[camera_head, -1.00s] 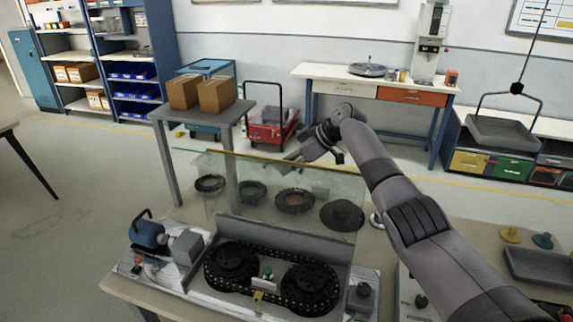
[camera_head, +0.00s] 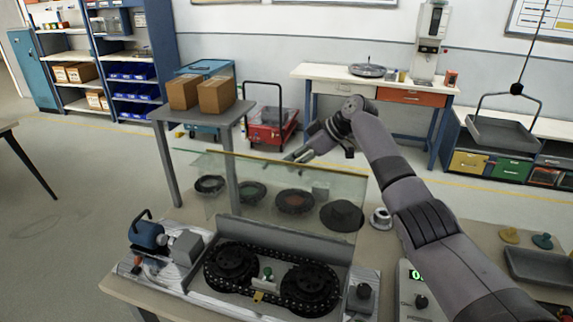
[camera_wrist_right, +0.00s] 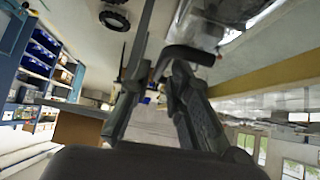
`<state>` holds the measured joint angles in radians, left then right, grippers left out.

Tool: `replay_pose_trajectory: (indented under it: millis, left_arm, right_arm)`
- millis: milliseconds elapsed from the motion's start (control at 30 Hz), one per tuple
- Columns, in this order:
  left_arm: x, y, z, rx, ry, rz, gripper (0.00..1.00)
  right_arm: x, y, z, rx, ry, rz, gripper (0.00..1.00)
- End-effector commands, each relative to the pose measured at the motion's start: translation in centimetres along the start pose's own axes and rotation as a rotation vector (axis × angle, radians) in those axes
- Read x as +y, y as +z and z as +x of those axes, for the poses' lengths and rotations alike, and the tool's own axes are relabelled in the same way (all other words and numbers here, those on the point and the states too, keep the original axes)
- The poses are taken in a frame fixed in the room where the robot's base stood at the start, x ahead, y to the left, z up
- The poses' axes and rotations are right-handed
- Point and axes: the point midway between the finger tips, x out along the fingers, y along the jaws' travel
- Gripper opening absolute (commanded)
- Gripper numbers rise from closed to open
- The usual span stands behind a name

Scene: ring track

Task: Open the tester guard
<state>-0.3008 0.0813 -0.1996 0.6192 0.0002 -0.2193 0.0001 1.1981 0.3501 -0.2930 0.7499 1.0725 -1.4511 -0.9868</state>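The tester (camera_head: 215,292) sits on the near table, with two black sprockets and a chain in its open-topped housing. Its clear guard (camera_head: 265,207) stands up behind the housing, leaning back, so the chain lies uncovered. My right gripper (camera_head: 297,156) is by the guard's top edge, right of its middle; whether it touches is unclear. In the right wrist view its two fingers (camera_wrist_right: 158,105) are apart with nothing clearly between them. A dark curved bar (camera_wrist_right: 188,56) shows beyond the fingertips; I cannot tell what it is. My left gripper is out of view.
A blue motor (camera_head: 148,234) stands at the tester's left. Several dark round parts, including a black hub (camera_head: 342,215), lie behind the guard. A small table with two boxes (camera_head: 216,95) stands farther back. A grey tray (camera_head: 540,265) lies at right.

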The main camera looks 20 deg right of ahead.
Motion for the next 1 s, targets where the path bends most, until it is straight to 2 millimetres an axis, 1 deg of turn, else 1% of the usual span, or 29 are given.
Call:
replay_pose_trajectory:
  millis: [33,200,300,400,600,1000]
  left_arm:
    - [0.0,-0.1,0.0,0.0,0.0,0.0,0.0]
    - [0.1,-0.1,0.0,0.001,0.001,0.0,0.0]
    - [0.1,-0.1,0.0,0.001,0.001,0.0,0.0]
    - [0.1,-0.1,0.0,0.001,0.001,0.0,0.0]
    - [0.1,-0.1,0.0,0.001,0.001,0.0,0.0]
    - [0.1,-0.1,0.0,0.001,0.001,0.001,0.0]
  right_arm:
    - [0.2,0.0,-1.4,0.002,0.004,-0.001,0.18]
    - [0.1,0.0,-5.0,0.001,0.003,0.001,0.18]
    - [0.1,0.0,-6.6,0.0,0.002,0.001,0.18]
    - [0.1,0.0,-7.7,0.0,0.001,0.0,0.18]
    - [0.0,0.0,-8.5,0.0,0.0,0.002,0.18]
    - [0.0,0.0,-8.4,0.0,0.0,0.001,0.18]
